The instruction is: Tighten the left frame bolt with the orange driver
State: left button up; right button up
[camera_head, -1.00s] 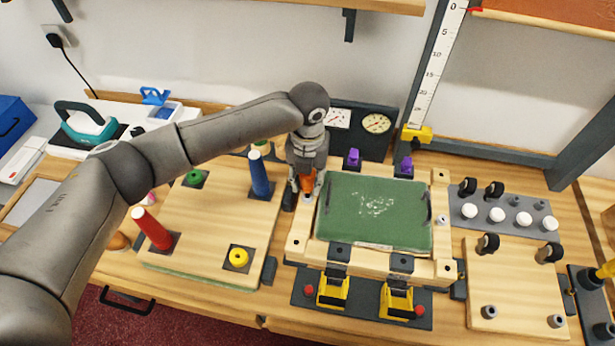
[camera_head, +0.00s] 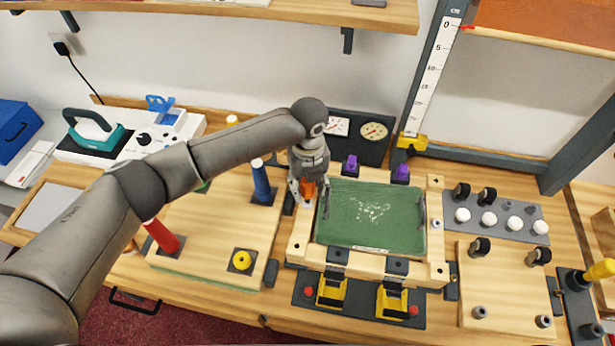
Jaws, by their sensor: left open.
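The wooden frame (camera_head: 298,238) is clamped around a green panel (camera_head: 372,215) in the middle of the counter. My left gripper (camera_head: 305,194) points down at the frame's left rail, with its jaws open. The orange driver (camera_head: 308,188) shows as a small orange patch between or just behind the fingers; the gripper hides most of it. Its tip is near the left rail, where the left frame bolt is hidden or too small to make out. A grey bolt (camera_head: 437,224) shows on the right rail. My right gripper is not in view.
Yellow toggle clamps (camera_head: 331,292) stand at the frame's front and purple knobs (camera_head: 351,165) at its back. A wooden board (camera_head: 205,235) with red and blue handles (camera_head: 262,182) lies left. A yellow-handled tool (camera_head: 598,271) stands far right. Gauges (camera_head: 374,131) stand behind.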

pick_arm(q)
jog(key=n+p, duration=0.1)
jog(key=n, duration=0.1)
jog(key=shift+s+r+n+p, duration=0.1)
jog(key=shift+r+n+p, duration=0.15)
jog(key=shift+n+p, duration=0.15)
jog(key=shift+f+n, duration=0.1)
jog(key=shift+n, duration=0.6)
jog(key=shift+f+n, duration=0.2)
jog(key=shift+n, duration=0.4)
jog(key=n, duration=0.4)
jog(key=shift+d, duration=0.1)
jog(key=shift+n, duration=1)
jog(key=n, duration=0.9)
jog(key=shift+w, duration=0.2)
